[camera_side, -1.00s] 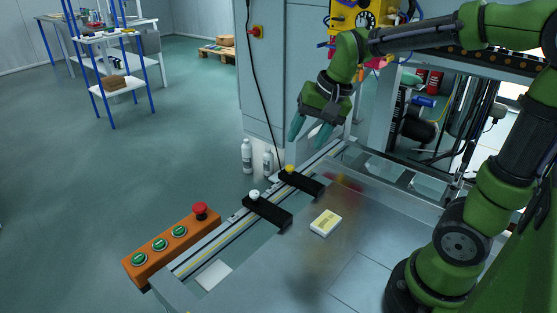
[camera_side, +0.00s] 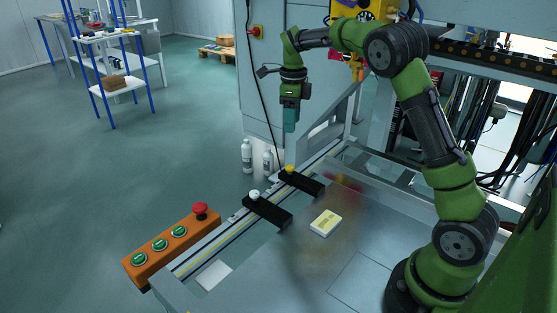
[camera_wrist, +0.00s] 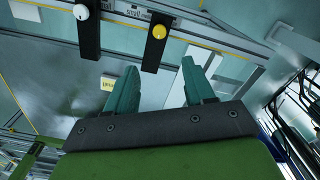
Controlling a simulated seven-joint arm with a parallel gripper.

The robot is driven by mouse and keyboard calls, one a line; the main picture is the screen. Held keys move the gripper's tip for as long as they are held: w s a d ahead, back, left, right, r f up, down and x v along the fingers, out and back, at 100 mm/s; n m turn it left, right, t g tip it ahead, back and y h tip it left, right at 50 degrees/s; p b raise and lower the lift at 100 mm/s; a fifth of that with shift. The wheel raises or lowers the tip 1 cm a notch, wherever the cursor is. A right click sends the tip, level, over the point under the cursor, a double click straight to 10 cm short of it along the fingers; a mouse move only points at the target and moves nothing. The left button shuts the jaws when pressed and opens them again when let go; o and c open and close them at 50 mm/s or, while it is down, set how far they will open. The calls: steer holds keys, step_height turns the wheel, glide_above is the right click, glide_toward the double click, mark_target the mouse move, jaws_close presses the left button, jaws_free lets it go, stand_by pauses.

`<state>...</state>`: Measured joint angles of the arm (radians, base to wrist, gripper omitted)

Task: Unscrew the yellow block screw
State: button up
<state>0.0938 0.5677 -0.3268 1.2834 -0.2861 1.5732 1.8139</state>
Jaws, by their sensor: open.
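The yellow screw (camera_side: 290,169) is a small round knob on the far black block (camera_side: 304,184), which sits on the rail. In the wrist view the yellow screw (camera_wrist: 159,32) shows as a round disc on its black block (camera_wrist: 156,54), beyond my fingertips and between their lines. My gripper (camera_side: 291,127) hangs pointing down above the yellow screw, apart from it. In the wrist view my gripper (camera_wrist: 160,80) has its two teal fingers spread, with nothing between them.
A second black block (camera_side: 268,212) with a white knob (camera_side: 254,194) stands nearer on the rail. A yellow-and-white box (camera_side: 326,222) lies on the grey table. An orange button panel (camera_side: 170,245) is at front left. White bottles (camera_side: 247,156) stand behind the rail.

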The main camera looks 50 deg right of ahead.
mark_target(291, 167)
step_height(291, 167, down, 14)
steer(key=shift+f, duration=0.15)
stand_by(0.3)
jaws_close()
steer(key=shift+n, duration=0.4)
